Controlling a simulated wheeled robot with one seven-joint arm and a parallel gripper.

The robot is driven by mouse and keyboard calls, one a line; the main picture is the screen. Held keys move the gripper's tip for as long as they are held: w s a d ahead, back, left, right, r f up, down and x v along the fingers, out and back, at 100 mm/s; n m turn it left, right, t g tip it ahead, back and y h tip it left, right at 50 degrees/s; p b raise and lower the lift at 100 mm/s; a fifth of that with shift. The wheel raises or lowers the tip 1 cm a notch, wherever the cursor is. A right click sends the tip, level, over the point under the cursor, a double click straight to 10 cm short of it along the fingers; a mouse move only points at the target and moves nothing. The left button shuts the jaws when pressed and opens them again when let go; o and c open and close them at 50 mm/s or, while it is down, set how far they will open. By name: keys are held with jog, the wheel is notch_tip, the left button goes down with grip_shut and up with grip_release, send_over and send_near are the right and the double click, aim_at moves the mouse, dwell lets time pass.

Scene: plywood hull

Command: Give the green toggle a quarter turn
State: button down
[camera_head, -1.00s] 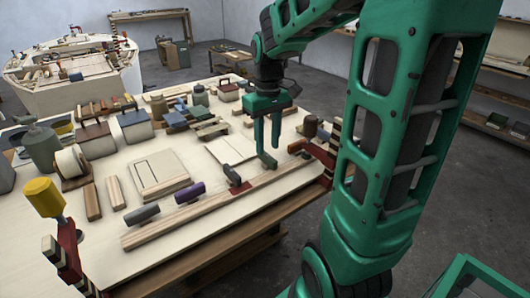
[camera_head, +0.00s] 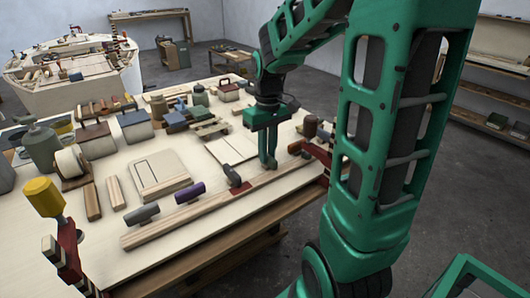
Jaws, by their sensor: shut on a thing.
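The green toggle (camera_head: 269,165) is one of a row of coloured toggles along a pale wooden rail (camera_head: 200,207) near the table's front right edge. My gripper (camera_head: 267,158) points straight down over it, with its fingers at the toggle's height. The gripper is shut on the green toggle, and the fingers hide most of it. Both are green, so the toggle's exact angle is hard to tell.
A dark toggle on a red base (camera_head: 235,176) sits just left of my gripper; purple (camera_head: 189,193) and grey (camera_head: 142,214) ones lie further left. A brown toggle (camera_head: 296,148) and a red clamp (camera_head: 319,153) stand close on the right.

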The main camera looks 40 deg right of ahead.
jog(key=m, duration=0.4)
jog(key=shift+m, duration=0.3)
jog(key=m, duration=0.4)
jog(key=shift+m, duration=0.3)
jog(key=m, duration=0.4)
jog(key=shift+w+m, duration=0.1)
jog(key=shift+m, duration=2)
jog(key=shift+a+r, duration=0.1)
jog(key=c, duration=1.8)
grip_release()
jog(key=shift+o, duration=0.4)
jog(key=shift+m, duration=0.3)
